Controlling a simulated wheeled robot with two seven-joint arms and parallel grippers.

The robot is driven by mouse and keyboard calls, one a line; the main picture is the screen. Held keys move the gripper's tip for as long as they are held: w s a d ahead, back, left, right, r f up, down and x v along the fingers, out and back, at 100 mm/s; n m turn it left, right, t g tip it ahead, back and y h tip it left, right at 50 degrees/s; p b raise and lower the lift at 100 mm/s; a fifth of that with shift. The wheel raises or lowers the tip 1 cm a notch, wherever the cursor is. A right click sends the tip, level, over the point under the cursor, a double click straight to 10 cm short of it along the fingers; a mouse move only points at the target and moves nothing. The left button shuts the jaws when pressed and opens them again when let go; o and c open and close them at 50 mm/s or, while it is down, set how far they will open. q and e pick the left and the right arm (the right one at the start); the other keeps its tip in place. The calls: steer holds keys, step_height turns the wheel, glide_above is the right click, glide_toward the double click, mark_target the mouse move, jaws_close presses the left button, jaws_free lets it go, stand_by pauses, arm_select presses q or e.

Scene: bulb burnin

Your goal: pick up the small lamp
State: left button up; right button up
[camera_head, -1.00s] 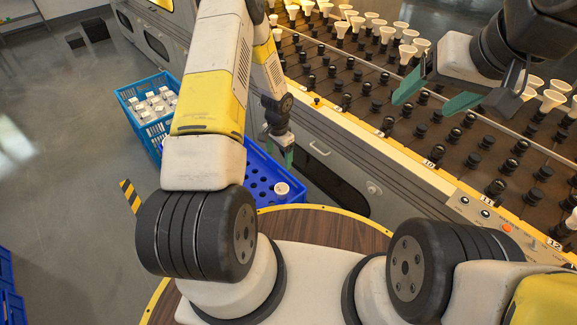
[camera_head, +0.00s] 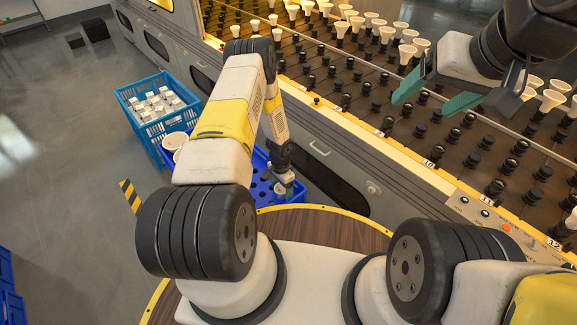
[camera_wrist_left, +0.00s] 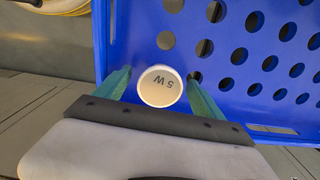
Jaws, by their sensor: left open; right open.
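The small lamp (camera_wrist_left: 160,86) shows in the left wrist view as a round white top marked "5 W". It stands in the blue tray with holes (camera_wrist_left: 230,25), near the tray's edge. My left gripper (camera_wrist_left: 160,90) is open, with one green finger on each side of the lamp; I cannot tell whether they touch it. In the head view my left gripper (camera_head: 284,188) is down at the blue tray (camera_head: 262,168), and hides the lamp there. My right gripper (camera_head: 433,97) is open and empty above the rack.
The rack (camera_head: 400,125) holds rows of black sockets, several with white lamps. A blue crate (camera_head: 150,130) with white boxed items stands left of my left arm. White round lamps (camera_head: 174,140) show beside that arm. A wooden round top (camera_head: 330,226) is in front.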

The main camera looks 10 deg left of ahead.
arm_select(q)
steer(key=c, duration=1.5)
steer(key=shift+r, duration=0.1)
